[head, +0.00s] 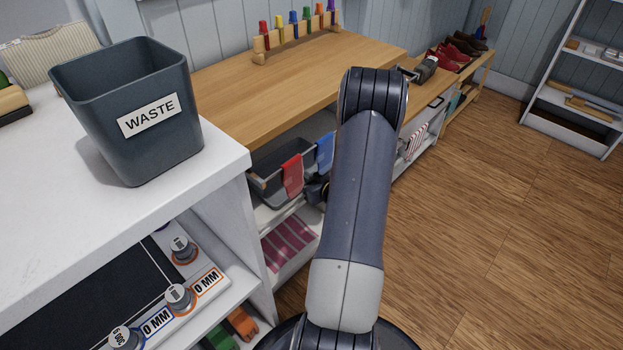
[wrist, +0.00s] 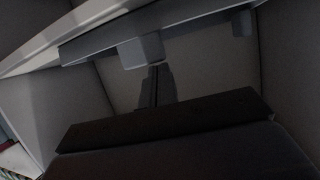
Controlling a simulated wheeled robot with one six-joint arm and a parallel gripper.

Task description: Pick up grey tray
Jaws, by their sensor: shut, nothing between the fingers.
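A grey open-topped container (head: 264,186), which may be the grey tray, stands on a shelf under the wooden counter in the head view. A red cloth and a blue cloth hang at its front side. In the head view my arm hides my gripper; only a dark part of the wrist shows beside the shelf. In the wrist view my gripper (wrist: 155,72) is shut and empty, inside a dim, pale-walled space. A grey bar (wrist: 195,28) with blocky parts crosses beyond the fingertips; I cannot tell whether it belongs to the tray. Contact is unclear.
A waste bin (head: 133,120) stands on the white counter (head: 60,200) at left. The wooden counter (head: 300,80) has a rack of coloured pegs. Striped cloth (head: 288,243) lies on the lower shelf. The wood floor (head: 500,230) at right is clear.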

